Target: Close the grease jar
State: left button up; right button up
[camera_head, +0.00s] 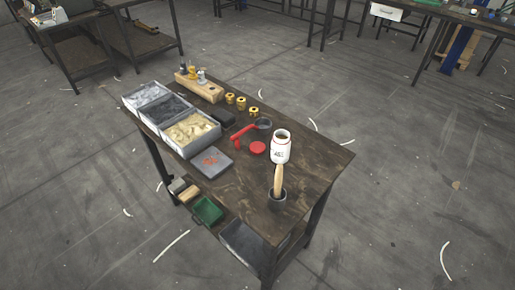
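A white jar (281,150) with dark print and thin red lines stands upright on the dark wooden table (316,162), right of the table's middle. Its top looks open. A round red lid (257,148) lies flat on the table just left of the jar, apart from it. Neither of my grippers shows in the head view.
A red-handled tool (243,131) and a dark round dish (263,123) lie behind the lid. Grey bins (191,133) fill the left side. The table's right corner is clear.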

aim_at(281, 143)
jog(key=u, duration=2)
jog(key=i, duration=1.05)
jog(key=z, duration=3.55)
